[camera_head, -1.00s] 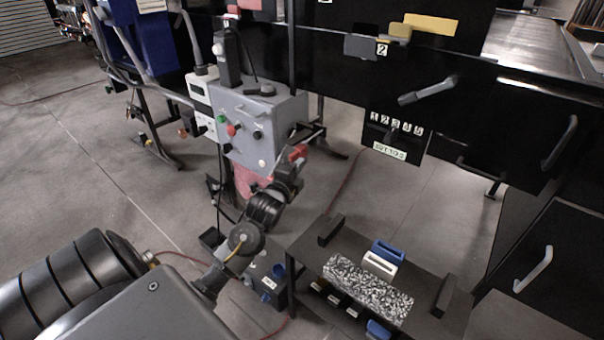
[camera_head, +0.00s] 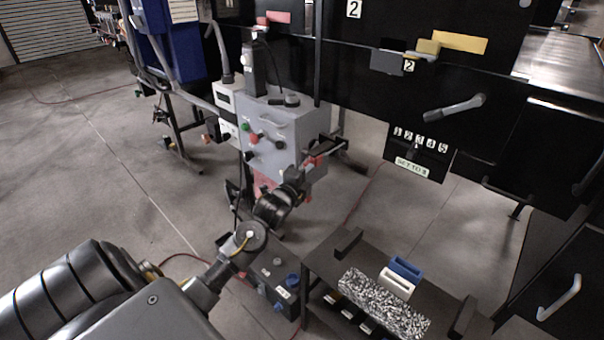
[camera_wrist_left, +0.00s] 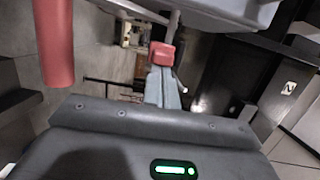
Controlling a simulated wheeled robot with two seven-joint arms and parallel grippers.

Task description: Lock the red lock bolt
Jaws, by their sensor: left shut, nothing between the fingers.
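A small red block (camera_head: 312,161), which looks like the red lock bolt, shows beside the right side of the grey control box (camera_head: 304,128). My left gripper (camera_head: 303,174) is in front of that box's lower right side, close to the red block. In the left wrist view the gripper's grey fingers (camera_wrist_left: 162,90) are shut and empty, with a red block (camera_wrist_left: 162,54) at their tips. I cannot tell whether they touch it. The gripper partly hides this area in the head view. My right gripper is not in view.
A red cylinder (camera_wrist_left: 53,40) is close at the upper left of the wrist view. Another red piece (camera_head: 262,21) sits beside a pink label on the black machine above. A low dark table (camera_head: 322,262) with slotted blocks stands at the lower right. Floor at left is open.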

